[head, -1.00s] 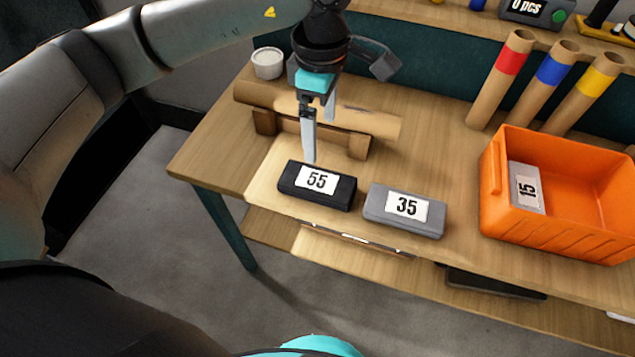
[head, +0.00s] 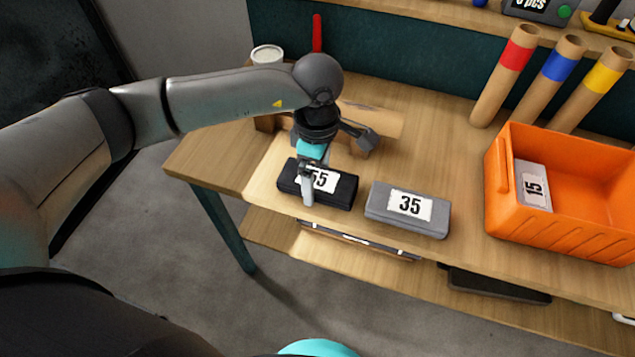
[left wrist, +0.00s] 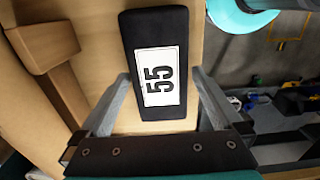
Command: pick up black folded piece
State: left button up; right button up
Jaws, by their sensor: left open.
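The black folded piece (head: 342,191) lies on the table near its front edge, with a white label reading 55. It also shows in the left wrist view (left wrist: 158,106), stretching away from between the fingers. My left gripper (head: 310,185) is over the piece in the head view, and its near finger hides part of the label. In the left wrist view my left gripper (left wrist: 165,95) is open, with one finger on each side of the near end of the piece. Whether the fingers touch it I cannot tell. My right gripper is not in view.
A grey folded piece (head: 380,203) labelled 35 lies close to the right. An orange crate (head: 560,238) holding a grey piece (head: 531,173) labelled 15 stands further right. A wooden roll stand (head: 385,118) is behind my gripper. Tubes (head: 505,75) stand at the back.

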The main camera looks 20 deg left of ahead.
pick_arm(q)
jog(key=shift+d+f, duration=0.1)
jog(key=shift+f, duration=0.55)
jog(key=shift+r, duration=0.1)
jog(key=c, duration=1.2)
